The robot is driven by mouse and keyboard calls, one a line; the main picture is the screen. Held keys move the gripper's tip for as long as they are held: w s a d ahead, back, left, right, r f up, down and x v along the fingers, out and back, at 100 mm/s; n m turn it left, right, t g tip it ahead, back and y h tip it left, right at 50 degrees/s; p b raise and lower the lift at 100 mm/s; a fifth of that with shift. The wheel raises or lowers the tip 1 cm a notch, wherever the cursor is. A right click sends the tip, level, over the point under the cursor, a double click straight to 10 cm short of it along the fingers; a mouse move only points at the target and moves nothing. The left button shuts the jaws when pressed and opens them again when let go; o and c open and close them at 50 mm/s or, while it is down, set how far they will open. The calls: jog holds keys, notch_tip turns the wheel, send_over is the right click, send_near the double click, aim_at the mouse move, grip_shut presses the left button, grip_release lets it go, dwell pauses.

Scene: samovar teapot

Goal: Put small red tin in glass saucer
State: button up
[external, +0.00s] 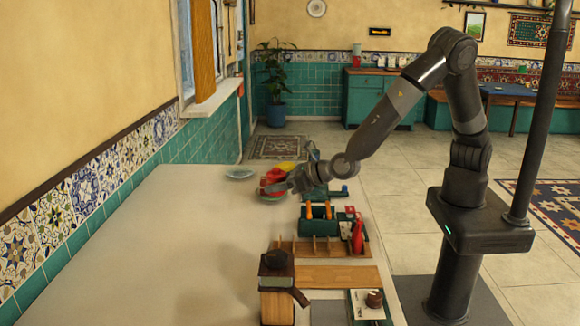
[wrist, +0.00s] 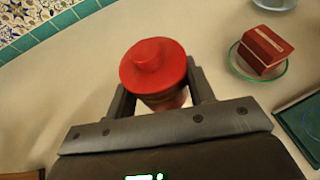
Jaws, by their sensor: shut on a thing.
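My gripper (wrist: 158,82) is shut on a round tin with a red domed lid (wrist: 153,65). Its lower body is mostly hidden; the tin looks held above the pale counter. To the right in the wrist view is a clear glass saucer with a greenish rim (wrist: 236,68). A dark red box-shaped thing with a pale stripe (wrist: 263,48) lies in that saucer. The held tin is apart from the saucer in that view. In the external view my gripper (external: 283,185) is at the far end of the counter, with red things around it that are hard to tell apart.
A pale dish (external: 240,174) stands on the counter left of my gripper. Closer in are a green holder with orange handles (external: 318,216), a wooden rack (external: 318,247) and a dark-topped wooden grinder-like thing (external: 277,285). The counter's left side is bare.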

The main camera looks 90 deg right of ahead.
jog(key=w+d+r+m+g+h, duration=0.1)
jog(key=w+d+m+g+h, duration=0.2)
jog(key=d, duration=2)
jog(key=w+d+r+m+g+h, duration=0.1)
jog(key=w+d+m+g+h, duration=0.2)
jog(key=d, duration=2)
jog(key=m+t, duration=0.1)
send_over(240, 174)
jog(key=s+a, duration=0.1)
jog(key=s, duration=0.2)
jog(key=shift+h, duration=0.4)
jog(key=f, duration=0.7)
jog(key=shift+s, duration=0.2)
jog(key=shift+f+m, duration=0.3)
jog(key=shift+f, duration=1.7)
jog(key=shift+f, duration=0.1)
jog(key=shift+f, duration=0.35)
jog(key=o, duration=1.3)
jog(key=shift+o, duration=0.2)
